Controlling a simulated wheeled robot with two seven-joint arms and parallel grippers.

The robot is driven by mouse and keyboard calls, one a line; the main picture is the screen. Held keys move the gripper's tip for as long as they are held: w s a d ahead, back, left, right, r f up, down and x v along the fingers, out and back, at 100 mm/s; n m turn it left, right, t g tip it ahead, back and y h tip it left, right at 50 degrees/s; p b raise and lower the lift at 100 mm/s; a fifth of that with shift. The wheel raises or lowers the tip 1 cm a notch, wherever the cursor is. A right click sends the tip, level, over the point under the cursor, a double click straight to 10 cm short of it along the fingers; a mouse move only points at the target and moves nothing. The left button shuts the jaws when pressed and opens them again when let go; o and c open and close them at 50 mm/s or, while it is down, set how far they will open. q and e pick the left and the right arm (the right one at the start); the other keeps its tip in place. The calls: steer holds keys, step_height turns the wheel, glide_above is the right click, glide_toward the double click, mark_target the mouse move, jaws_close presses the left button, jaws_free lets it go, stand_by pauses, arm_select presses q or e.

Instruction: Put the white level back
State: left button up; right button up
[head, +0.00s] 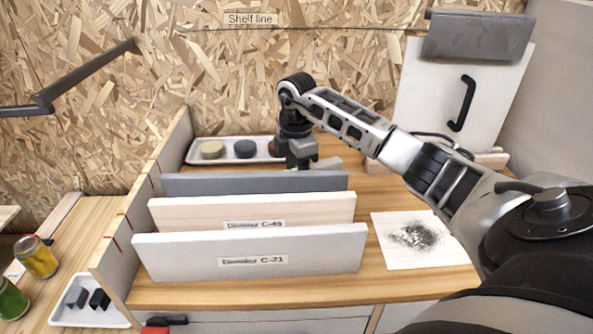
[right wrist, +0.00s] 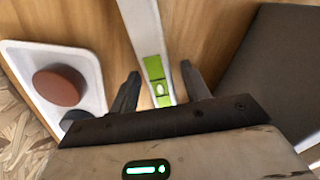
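The white level (right wrist: 139,27) lies on the wooden bench top in the right wrist view, a long white bar with a bright green section and vial. My right gripper (right wrist: 160,72) is open, with one finger on each side of the green section and a visible gap to both. In the head view my right gripper (head: 301,163) reaches down behind the grey divider, beside the tray. There the level is mostly hidden by the gripper and dividers. My left gripper is not in view.
Three upright dividers, grey (head: 255,183), cream (head: 180,213) and white (head: 185,257), stand in front of the gripper. A white tray (head: 200,143) with round pucks is close on its left. A speckled sheet (head: 385,228) lies right.

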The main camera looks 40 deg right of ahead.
step_height(320, 180, up, 12)
steer(key=shift+r, duration=0.15)
stand_by(0.3)
stand_by(0.5)
